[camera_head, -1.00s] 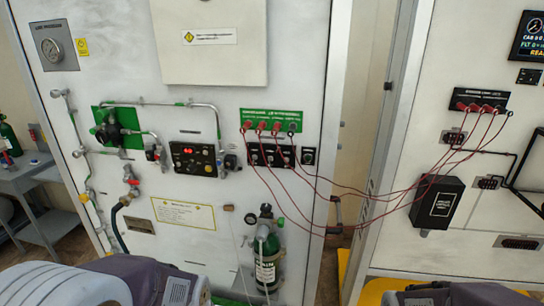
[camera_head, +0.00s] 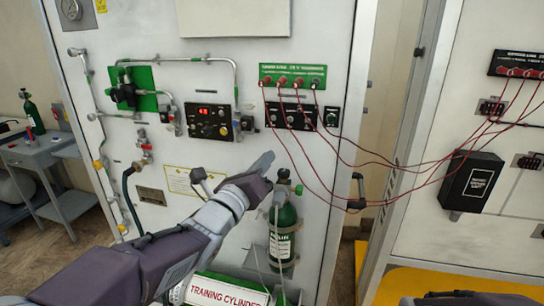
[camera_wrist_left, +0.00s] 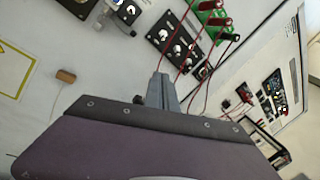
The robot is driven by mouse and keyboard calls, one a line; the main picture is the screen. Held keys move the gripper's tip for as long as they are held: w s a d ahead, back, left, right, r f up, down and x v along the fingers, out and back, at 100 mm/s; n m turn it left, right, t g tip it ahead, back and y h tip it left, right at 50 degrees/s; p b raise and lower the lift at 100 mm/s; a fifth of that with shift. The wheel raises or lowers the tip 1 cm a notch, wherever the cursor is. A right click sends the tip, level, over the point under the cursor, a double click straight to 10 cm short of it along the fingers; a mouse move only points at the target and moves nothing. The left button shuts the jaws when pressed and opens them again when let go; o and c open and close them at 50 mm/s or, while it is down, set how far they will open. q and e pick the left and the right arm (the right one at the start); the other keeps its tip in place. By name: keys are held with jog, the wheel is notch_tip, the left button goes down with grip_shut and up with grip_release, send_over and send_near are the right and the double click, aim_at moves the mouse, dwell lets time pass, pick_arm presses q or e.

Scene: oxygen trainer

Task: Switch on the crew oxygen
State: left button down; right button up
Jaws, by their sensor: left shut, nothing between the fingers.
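My left gripper (camera_head: 266,161) is shut and empty in front of the white panel wall, below a black strip (camera_head: 292,116) of several switches or knobs and left of the green cylinder's top. In the left wrist view its closed fingers (camera_wrist_left: 161,82) point up toward that strip (camera_wrist_left: 175,38), and no contact shows. A black control box (camera_head: 208,121) with a red display and knobs is up and left of the gripper. A small single-control box (camera_head: 331,117) is right of the strip. Their labels are too small to read. My right gripper is out of view.
A green cylinder (camera_head: 283,235) stands below right of the gripper. Red leads (camera_head: 345,162) run from the green plug plate (camera_head: 292,76) to the right-hand cabinet. Pipes and a valve (camera_head: 125,92) are at left. A black box (camera_head: 470,182) is on the right-hand cabinet.

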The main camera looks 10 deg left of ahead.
aim_at(278, 126)
pick_arm(q)
jog(key=shift+a+f, duration=0.1)
jog(key=shift+f, duration=0.25)
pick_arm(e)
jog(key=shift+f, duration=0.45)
